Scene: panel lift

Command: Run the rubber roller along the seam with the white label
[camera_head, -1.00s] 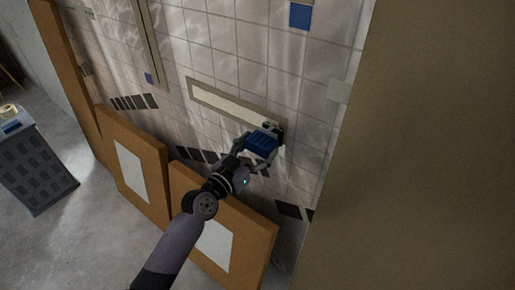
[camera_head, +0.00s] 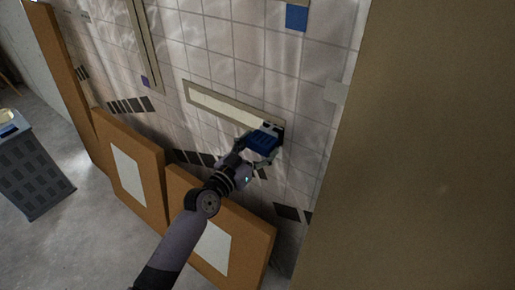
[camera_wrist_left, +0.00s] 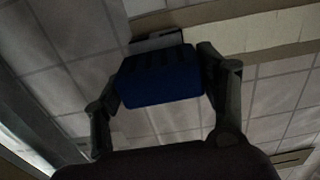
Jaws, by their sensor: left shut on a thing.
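A blue-handled roller (camera_head: 264,139) is held in my left gripper (camera_head: 258,146), at the right end of a horizontal seam strip (camera_head: 222,104) on the tiled wall. In the left wrist view the blue handle (camera_wrist_left: 160,78) sits between both fingers, and the roller's head (camera_wrist_left: 156,42) shows dimly beyond it by the pale strip (camera_wrist_left: 245,35). Whether the roller touches the wall I cannot tell. My right gripper is not in view.
A vertical strip (camera_head: 143,40) with a purple square (camera_head: 145,81) and a blue square (camera_head: 296,17) are higher up. Brown boards (camera_head: 131,170) lean below. A grey crate (camera_head: 33,172) stands left. A large brown panel (camera_head: 430,150) fills the right.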

